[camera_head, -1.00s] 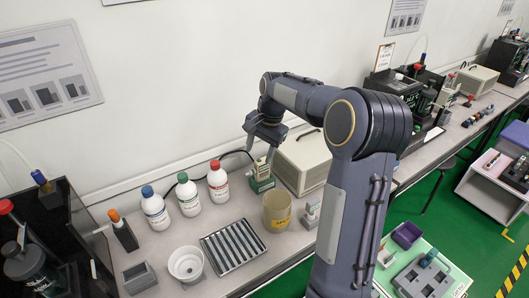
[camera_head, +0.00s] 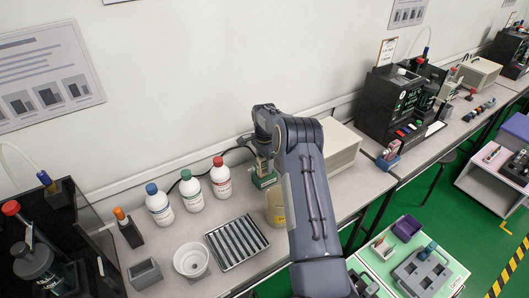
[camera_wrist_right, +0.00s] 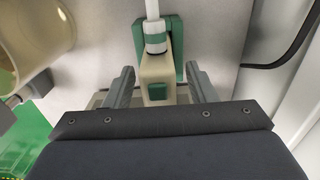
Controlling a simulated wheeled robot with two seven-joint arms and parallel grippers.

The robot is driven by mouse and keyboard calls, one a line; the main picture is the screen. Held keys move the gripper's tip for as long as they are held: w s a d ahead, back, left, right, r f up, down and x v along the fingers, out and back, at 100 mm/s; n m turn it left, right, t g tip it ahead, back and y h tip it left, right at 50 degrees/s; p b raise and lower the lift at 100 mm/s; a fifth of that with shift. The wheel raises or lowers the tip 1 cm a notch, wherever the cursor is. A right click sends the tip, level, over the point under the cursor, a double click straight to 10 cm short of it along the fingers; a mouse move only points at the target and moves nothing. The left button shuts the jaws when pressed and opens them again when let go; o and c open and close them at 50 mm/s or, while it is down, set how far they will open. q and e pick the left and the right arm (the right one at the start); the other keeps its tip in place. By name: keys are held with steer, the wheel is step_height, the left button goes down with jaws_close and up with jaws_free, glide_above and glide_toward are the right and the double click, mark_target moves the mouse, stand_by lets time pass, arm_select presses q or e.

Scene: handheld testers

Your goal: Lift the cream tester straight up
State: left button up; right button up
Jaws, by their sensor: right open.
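The cream tester (camera_wrist_right: 155,68), with a green button and a white and green neck, stands in a green holder (camera_wrist_right: 178,45) in the wrist view. In the head view, its cream body (camera_head: 262,165) shows only in part below my right gripper, above the green holder (camera_head: 265,181). My right gripper (camera_wrist_right: 160,84) is open, one finger on each side of the tester's body. Gaps show between the fingers and the body. In the head view, my right wrist and arm hide most of the gripper. My left gripper is not in view.
A yellowish beaker (camera_head: 274,208) stands close by, partly behind my arm. A beige box (camera_head: 340,146) is right of the holder. Three capped bottles (camera_head: 192,194) stand to the left. A slotted tray (camera_head: 237,243) and white bowl (camera_head: 191,260) are in front.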

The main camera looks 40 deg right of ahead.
steer(key=shift+f, duration=0.75)
jaws_close()
